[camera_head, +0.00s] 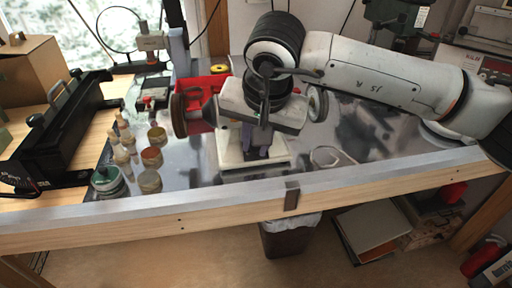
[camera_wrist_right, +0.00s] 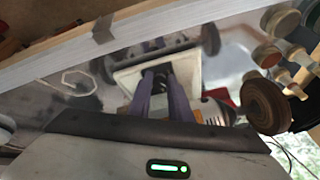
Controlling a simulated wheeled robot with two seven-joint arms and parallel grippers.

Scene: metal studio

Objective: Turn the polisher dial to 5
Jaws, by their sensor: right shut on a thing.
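The polisher stands on the metal bench top, with a cream base (camera_head: 232,160) and a buffing wheel on each side, the brown left one (camera_head: 187,112) and the pale right one (camera_head: 317,103). My right gripper (camera_head: 256,152) reaches down in front of the polisher base. In the right wrist view its two purple-grey fingers (camera_wrist_right: 160,76) close around the small dark dial (camera_wrist_right: 161,70) on the cream front plate (camera_wrist_right: 192,68). The fingers hide most of the dial, so its number cannot be read. My left gripper is not in view.
Several small jars and brush-like tools (camera_head: 150,157) stand left of the polisher. A red bin (camera_head: 205,88) sits behind it. A pale wire loop (camera_head: 330,157) lies to the right. The wooden front edge (camera_head: 240,203) of the bench runs close in front.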

